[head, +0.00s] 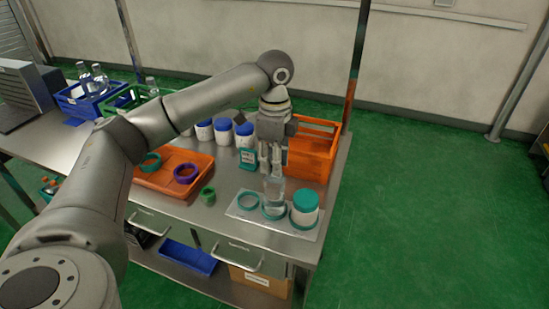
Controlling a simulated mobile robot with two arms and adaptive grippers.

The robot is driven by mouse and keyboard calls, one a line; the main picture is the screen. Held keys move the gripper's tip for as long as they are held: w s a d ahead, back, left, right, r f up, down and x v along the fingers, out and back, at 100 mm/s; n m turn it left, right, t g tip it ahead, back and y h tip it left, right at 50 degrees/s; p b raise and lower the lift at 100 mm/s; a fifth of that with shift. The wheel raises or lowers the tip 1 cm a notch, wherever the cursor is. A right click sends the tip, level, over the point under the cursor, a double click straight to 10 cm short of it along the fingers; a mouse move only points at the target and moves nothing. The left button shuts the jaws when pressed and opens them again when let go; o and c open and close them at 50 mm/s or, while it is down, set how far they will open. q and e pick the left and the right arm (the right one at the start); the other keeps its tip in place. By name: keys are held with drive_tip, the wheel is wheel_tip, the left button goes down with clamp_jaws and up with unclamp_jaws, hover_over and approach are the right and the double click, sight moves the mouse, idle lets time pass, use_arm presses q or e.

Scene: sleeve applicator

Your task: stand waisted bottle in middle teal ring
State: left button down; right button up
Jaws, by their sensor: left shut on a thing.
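My left gripper (271,158) points down over the right part of the steel table and is shut on a clear waisted bottle (274,188). The bottle is upright, and its top is hidden between the fingers. Its base is at the middle teal ring (273,212) on a pale plate (240,212); I cannot tell whether it touches the plate. The left teal ring (248,201) is empty. A white jar with a teal lid (305,203) stands in the right ring. My right gripper is not in view.
An orange crate (313,150) stands close behind the gripper. A teal box (248,160) and several blue-lidded white jars (222,128) are nearby. An orange tray (200,179) holds a purple ring (186,172) and a teal ring. A green ring (208,196) lies left of the plate.

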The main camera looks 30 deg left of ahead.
use_arm(q)
drive_tip(key=shift+f, duration=0.25)
drive_tip(key=c, duration=1.1)
unclamp_jaws()
drive_tip(key=shift+o, duration=0.3)
drive_tip(key=o, duration=0.5)
drive_tip(key=shift+c, duration=0.2)
drive_tip(key=shift+r, duration=0.1)
drive_tip(key=shift+r+p, duration=3.4)
drive_tip(key=shift+r, duration=1.05)
